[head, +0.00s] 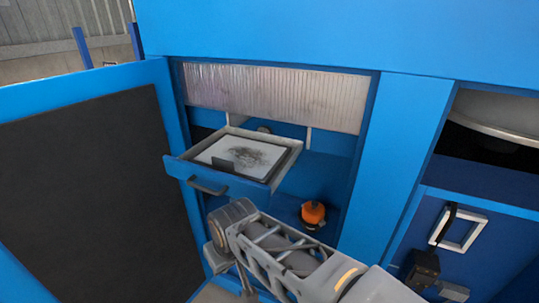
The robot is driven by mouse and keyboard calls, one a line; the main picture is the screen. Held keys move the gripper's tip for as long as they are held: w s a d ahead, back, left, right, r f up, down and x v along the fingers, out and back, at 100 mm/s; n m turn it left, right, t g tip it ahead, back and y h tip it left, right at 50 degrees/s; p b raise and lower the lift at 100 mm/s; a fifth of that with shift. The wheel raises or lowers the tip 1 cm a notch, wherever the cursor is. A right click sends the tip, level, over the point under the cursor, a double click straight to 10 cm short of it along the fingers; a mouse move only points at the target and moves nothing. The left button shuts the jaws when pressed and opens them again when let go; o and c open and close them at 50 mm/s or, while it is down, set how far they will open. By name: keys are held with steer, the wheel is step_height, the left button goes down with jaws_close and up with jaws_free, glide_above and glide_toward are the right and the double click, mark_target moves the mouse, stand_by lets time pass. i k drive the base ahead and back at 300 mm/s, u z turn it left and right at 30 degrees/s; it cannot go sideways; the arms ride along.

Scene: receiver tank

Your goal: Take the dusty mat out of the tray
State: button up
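The tray (291,160) is a shallow pale drawer with a blue front and a grey bar handle (207,187). It sticks out of an opening in the blue cabinet. The dusty mat (210,152) lies flat inside it, whitish with a patch of dark grey dust in the middle. A small dark upright tab (223,158) shows at the mat's front edge. My arm crosses the lower middle of the head view, below and to the right of the tray, and bends downward at its left end. I cannot make out my gripper's fingers.
A blue door with a dark inner panel (90,170) stands open at the left. A ribbed pale panel (275,95) hangs above the tray. An orange knob (313,212) sits below right of it. A blue drawer with a light handle (458,229) is at the right.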

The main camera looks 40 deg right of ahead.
mark_target(253, 159)
steer(key=z, duration=0.5)
steer(key=k, duration=1.55)
steer(key=u, duration=0.75)
steer(key=i, duration=0.65)
steer(key=u, duration=0.6)
steer(key=i, duration=0.75)
steer(key=z, duration=0.8)
steer(key=i, duration=0.6)
steer(key=z, duration=0.65)
